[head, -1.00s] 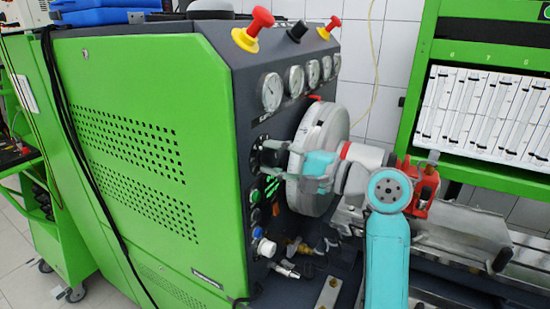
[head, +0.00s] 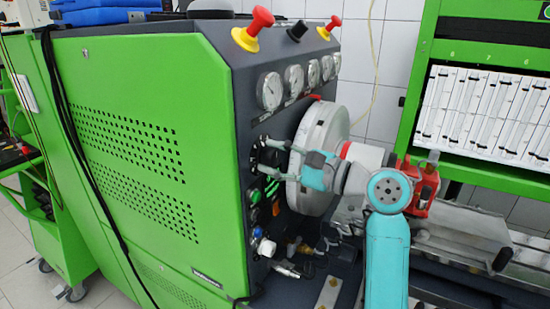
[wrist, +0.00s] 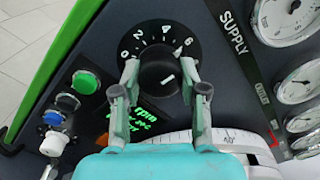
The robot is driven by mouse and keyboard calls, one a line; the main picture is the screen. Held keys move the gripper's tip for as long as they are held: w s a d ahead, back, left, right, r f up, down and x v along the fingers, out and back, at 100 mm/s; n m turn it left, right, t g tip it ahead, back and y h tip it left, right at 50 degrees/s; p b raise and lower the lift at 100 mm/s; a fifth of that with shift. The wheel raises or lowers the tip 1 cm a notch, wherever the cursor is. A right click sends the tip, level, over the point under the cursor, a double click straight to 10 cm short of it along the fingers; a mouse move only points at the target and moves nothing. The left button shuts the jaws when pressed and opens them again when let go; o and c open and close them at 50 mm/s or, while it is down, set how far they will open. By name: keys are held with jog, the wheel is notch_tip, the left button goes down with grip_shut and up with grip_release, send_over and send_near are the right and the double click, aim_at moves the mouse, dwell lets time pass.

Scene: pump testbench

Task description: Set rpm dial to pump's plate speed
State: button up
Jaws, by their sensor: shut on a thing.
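The rpm dial (wrist: 160,72) is a black knob with a white mark on a black face, with a white number scale including 0, 2, 4 and 6. In the wrist view my gripper (wrist: 160,68) has one finger on each side of the knob and is shut on it. The white mark lies slanted on the knob; I cannot tell which number it points to. In the head view my gripper (head: 272,155) is at the dial on the bench's dark panel, and its fingers partly hide the dial. I see no readable pump plate.
A lit green display (wrist: 140,125) sits below the dial, partly hidden by a finger. Green, black and blue buttons (wrist: 84,82) are beside it. Pressure gauges (head: 269,91) line the panel above. The large silver disc (head: 318,135) is close to my gripper.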

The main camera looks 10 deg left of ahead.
jog(key=o, duration=1.1)
jog(key=shift+o, duration=0.2)
jog(key=v, duration=1.1)
jog(key=shift+s+d, duration=0.2)
jog(key=shift+d, duration=0.2)
